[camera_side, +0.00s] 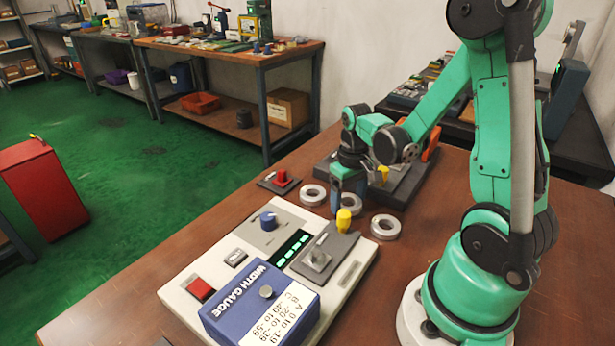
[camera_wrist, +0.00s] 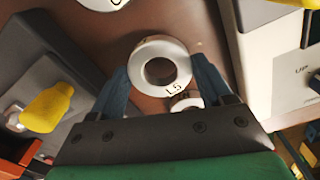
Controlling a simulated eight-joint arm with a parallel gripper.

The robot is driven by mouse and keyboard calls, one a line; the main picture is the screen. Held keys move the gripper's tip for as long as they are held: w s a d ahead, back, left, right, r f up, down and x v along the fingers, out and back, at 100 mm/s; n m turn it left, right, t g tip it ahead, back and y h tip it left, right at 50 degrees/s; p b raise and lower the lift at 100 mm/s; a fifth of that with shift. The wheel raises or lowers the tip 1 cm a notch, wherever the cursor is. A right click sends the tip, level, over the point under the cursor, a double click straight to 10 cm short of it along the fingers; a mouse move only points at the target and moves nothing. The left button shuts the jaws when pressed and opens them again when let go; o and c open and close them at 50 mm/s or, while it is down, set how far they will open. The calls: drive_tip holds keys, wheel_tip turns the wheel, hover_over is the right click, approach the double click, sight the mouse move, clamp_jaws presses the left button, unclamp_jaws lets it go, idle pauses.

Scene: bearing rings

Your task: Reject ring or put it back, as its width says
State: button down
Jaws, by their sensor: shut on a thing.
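My gripper (camera_wrist: 162,88) has its blue fingers shut on a metal ring (camera_wrist: 178,53), one finger on each side. The ring has dark characters on its face, hard to read. In the side view my gripper (camera_side: 348,196) points down at this middle ring (camera_side: 351,207), low over the table; whether it touches the table I cannot tell. Another ring (camera_side: 313,194) lies to its left and one (camera_side: 386,227) to its right. The cream width gauge (camera_side: 240,222) stands in front, with a blue box (camera_side: 262,305), a green-lit display (camera_side: 291,246) and a yellow-knobbed lever (camera_side: 344,220).
A dark fixture (camera_side: 408,189) with a yellow handle (camera_side: 383,175) stands behind my gripper. A red button on a dark plate (camera_side: 268,184) sits at the table's left edge. The gauge has a red button (camera_side: 200,289) and a blue knob (camera_side: 268,221). Bare table lies right of the gauge.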

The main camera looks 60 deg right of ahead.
drive_tip(key=shift+f, duration=0.75)
idle(0.8)
unclamp_jaws()
wheel_tip(320, 180, up, 8)
drive_tip(key=shift+f, duration=0.2)
idle(0.6)
idle(0.4)
drive_tip(key=w+a+r+n+t, duration=0.1)
drive_tip(key=a+r+n+t, duration=0.1)
drive_tip(key=a, duration=0.4)
drive_tip(key=w+a+r+n+t, duration=0.1)
drive_tip(key=a+r+t, duration=0.3)
drive_tip(key=a, duration=0.3)
drive_tip(key=shift+a+n+t, duration=0.25)
drive_tip(key=shift+n+t, duration=0.15)
drive_tip(key=shift+t, duration=0.1)
